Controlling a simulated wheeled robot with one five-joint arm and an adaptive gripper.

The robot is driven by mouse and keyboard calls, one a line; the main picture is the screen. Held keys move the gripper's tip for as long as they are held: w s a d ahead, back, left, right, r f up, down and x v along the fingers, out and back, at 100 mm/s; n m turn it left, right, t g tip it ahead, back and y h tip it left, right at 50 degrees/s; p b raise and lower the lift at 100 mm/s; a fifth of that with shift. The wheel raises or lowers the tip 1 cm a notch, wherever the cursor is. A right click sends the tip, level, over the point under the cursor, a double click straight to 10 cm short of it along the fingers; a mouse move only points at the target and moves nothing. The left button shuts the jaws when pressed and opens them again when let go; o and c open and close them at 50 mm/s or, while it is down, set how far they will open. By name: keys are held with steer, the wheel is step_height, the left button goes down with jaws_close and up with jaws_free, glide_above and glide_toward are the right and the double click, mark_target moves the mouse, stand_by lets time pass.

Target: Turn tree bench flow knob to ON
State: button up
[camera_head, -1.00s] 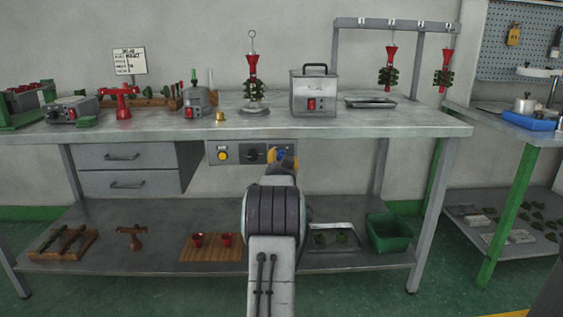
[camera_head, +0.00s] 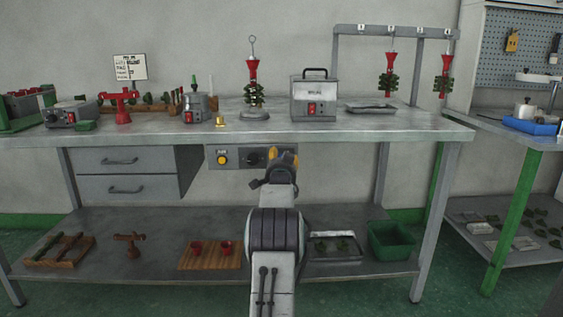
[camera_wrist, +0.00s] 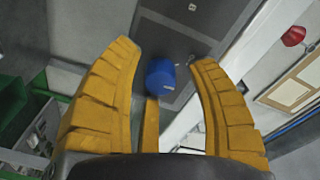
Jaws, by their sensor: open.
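A grey control panel (camera_head: 219,163) hangs under the front edge of the bench. It carries a yellow button (camera_head: 222,160) and a black knob (camera_head: 253,158). In the wrist view a blue knob (camera_wrist: 160,77) with a pale mark stands on a grey panel (camera_wrist: 160,40). My gripper (camera_wrist: 163,62) is open, with its yellow fingers on both sides of the blue knob. A gap shows beside the right finger; contact at the left is unclear. In the head view my gripper (camera_head: 283,154) covers the panel's right part, and the blue knob is hidden.
The bench top (camera_head: 350,130) above bears a grey machine (camera_head: 313,97) and wax tree stands. Drawers (camera_head: 121,172) are left of the panel. The lower shelf (camera_head: 160,215) holds trays and a green bin (camera_head: 391,239). Open space lies under the panel.

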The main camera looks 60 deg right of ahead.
steer(key=shift+c, duration=0.4)
jaws_close()
stand_by(0.4)
steer(key=m, duration=0.4)
steer(key=shift+r+m, duration=0.15)
steer(key=shift+m, duration=0.15)
steer(key=shift+w+m, duration=0.1)
steer(key=shift+m, duration=1.7)
steer(key=shift+a, duration=0.1)
steer(key=shift+o, duration=0.4)
jaws_free()
steer(key=shift+y, duration=0.3)
